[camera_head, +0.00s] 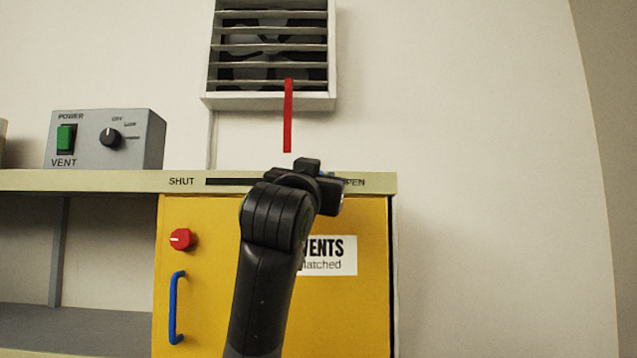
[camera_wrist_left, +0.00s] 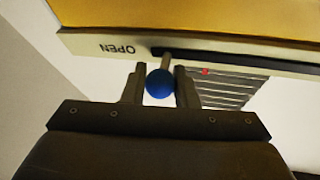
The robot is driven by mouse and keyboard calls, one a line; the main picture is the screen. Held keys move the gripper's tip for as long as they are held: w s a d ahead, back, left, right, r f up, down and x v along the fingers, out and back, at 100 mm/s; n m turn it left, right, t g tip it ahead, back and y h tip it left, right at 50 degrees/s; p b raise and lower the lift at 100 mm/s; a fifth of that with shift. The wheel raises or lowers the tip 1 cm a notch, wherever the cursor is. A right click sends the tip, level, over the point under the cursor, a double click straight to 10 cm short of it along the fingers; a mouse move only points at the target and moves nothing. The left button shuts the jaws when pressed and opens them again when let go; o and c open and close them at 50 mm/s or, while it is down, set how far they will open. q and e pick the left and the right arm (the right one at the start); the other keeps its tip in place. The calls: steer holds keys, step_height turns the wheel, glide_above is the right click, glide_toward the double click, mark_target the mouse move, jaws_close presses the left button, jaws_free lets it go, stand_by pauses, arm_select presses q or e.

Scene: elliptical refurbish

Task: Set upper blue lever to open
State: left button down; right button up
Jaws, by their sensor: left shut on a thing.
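The upper blue lever is a round blue knob (camera_wrist_left: 160,83) on a thin stem at the slot in the shelf's front edge. In the left wrist view the stem is close to the slot end by the OPEN label (camera_wrist_left: 117,48). My left gripper (camera_wrist_left: 160,88) is shut on the knob, with a finger on each side. In the head view my left gripper (camera_head: 322,188) is at the slot (camera_head: 230,181) near its OPEN end and hides most of the knob and part of the label. The SHUT label (camera_head: 181,181) is at the other end. My right gripper is not in view.
Below the slot is a yellow cabinet (camera_head: 205,290) with a red knob (camera_head: 181,239), a blue handle (camera_head: 175,308) and a partly covered sign (camera_head: 330,255). A grey power box (camera_head: 105,139) stands on the shelf. A vent (camera_head: 270,45) with a red strip (camera_head: 288,118) is above.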

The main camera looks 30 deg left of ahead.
arm_select(q)
steer(key=shift+d, duration=0.1)
steer(key=c, duration=1.5)
jaws_free()
steer(key=o, duration=0.3)
steer(key=shift+w+d, duration=0.1)
steer(key=shift+d, duration=0.05)
steer(key=shift+o, duration=0.2)
steer(key=shift+s+f, duration=0.15)
steer(key=shift+s, duration=0.15)
steer(key=b+v, duration=0.9)
steer(key=v, duration=0.8)
steer(key=shift+b, duration=0.4)
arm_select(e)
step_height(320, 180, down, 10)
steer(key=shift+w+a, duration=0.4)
arm_select(q)
steer(key=shift+w+d, duration=0.1)
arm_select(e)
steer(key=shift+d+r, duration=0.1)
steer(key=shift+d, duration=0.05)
